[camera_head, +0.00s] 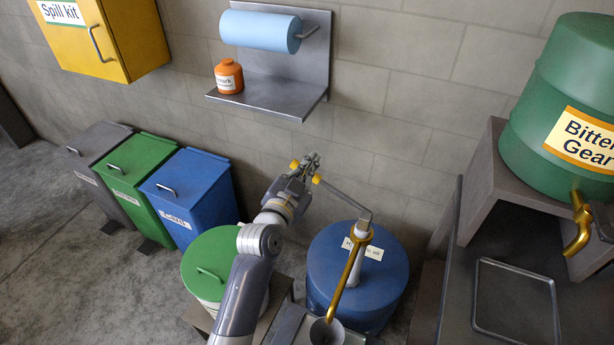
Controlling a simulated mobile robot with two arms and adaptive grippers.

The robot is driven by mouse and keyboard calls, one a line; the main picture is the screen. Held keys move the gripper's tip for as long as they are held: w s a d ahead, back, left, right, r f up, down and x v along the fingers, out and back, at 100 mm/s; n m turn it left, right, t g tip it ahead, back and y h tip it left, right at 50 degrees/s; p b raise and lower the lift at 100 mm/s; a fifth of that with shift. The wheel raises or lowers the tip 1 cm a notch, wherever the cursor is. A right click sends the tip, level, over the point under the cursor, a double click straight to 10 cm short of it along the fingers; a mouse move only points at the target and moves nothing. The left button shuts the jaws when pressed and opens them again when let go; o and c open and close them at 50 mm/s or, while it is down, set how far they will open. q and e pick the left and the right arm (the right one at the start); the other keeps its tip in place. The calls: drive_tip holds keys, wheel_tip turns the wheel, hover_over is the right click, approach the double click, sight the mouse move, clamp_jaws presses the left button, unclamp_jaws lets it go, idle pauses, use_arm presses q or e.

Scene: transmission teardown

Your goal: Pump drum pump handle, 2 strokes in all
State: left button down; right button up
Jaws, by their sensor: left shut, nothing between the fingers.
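The drum pump stands on a blue drum (335,275) with a partly hidden label. Its grey pump handle (345,198) rises from the pump head up and left, with a yellow end (317,179) by my left gripper. Another yellow piece shows on the gripper's other side; I cannot tell if it belongs to the handle. A brass spout (350,268) runs from the pump head down to a grey funnel-like cup (326,332). My left gripper (310,162) is at the handle's end, shut with nothing between its fingers. It hides part of that end. My right gripper is not in view.
A green-lidded bin (208,262) stands left of the drum, partly behind my left arm. Blue, green and grey bins line the wall. A metal shelf (275,92) hangs above. A green drum (570,85) with a brass tap stands at right, above a bench (500,250).

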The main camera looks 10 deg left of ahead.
use_arm(q)
drive_tip(key=shift+w+a+f+b, duration=0.15)
drive_tip(key=shift+a+f+b, duration=0.1)
drive_tip(key=shift+f+b, duration=0.25)
drive_tip(key=shift+w+a+f+b, duration=0.15)
drive_tip(key=shift+a+f+b, duration=0.05)
drive_tip(key=shift+f+b, duration=0.25)
drive_tip(key=shift+f, duration=0.1)
